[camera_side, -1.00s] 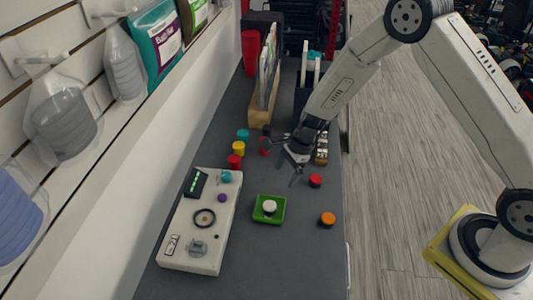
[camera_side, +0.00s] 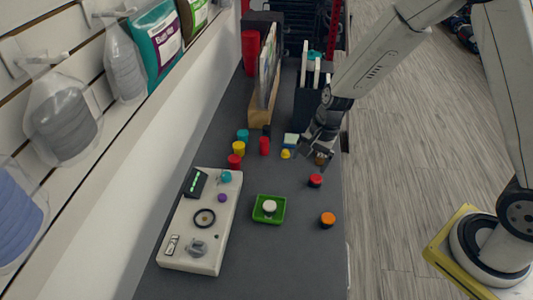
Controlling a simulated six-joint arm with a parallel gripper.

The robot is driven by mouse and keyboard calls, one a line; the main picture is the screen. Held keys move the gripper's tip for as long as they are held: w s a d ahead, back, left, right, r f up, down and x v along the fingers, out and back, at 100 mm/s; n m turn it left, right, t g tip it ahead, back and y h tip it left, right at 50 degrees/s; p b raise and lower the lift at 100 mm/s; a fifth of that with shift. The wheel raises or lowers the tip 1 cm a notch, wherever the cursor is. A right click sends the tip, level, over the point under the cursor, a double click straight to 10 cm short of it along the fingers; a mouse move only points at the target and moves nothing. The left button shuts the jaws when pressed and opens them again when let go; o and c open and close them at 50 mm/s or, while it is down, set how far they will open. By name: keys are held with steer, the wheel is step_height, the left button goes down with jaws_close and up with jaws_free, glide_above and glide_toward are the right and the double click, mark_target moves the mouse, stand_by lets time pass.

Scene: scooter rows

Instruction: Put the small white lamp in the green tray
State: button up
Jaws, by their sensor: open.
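The green tray (camera_side: 281,216) lies on the dark tabletop, right of the white control panel. A small white round-topped piece (camera_side: 269,207), which looks like the small white lamp, stands inside the tray. My gripper (camera_side: 312,155) is open, farther back and to the right of the tray, apart from the white piece. It hovers close to a small brown-orange piece (camera_side: 320,159), partly hidden by the gripper; I cannot tell whether they touch.
The white panel (camera_side: 205,235) has knobs and a ring. Red (camera_side: 316,180) and orange (camera_side: 328,219) pieces stand right of the tray. Yellow (camera_side: 285,154), red, teal and pale blue pieces stand behind. A wooden rack (camera_side: 262,108) is at the back. The front table is clear.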

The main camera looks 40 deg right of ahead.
steer(key=s+d+r+n+h, duration=0.1)
steer(key=s+d+r+n, duration=0.1)
steer(key=s+r+n, duration=0.2)
steer(key=s+d+r+n+t+h, duration=0.1)
steer(key=s+r+n, duration=0.3)
steer(key=s+n, duration=0.4)
steer(key=shift+d+n+t+h, duration=0.3)
steer(key=shift+d, duration=0.25)
steer(key=shift+w, duration=0.1)
stand_by(0.3)
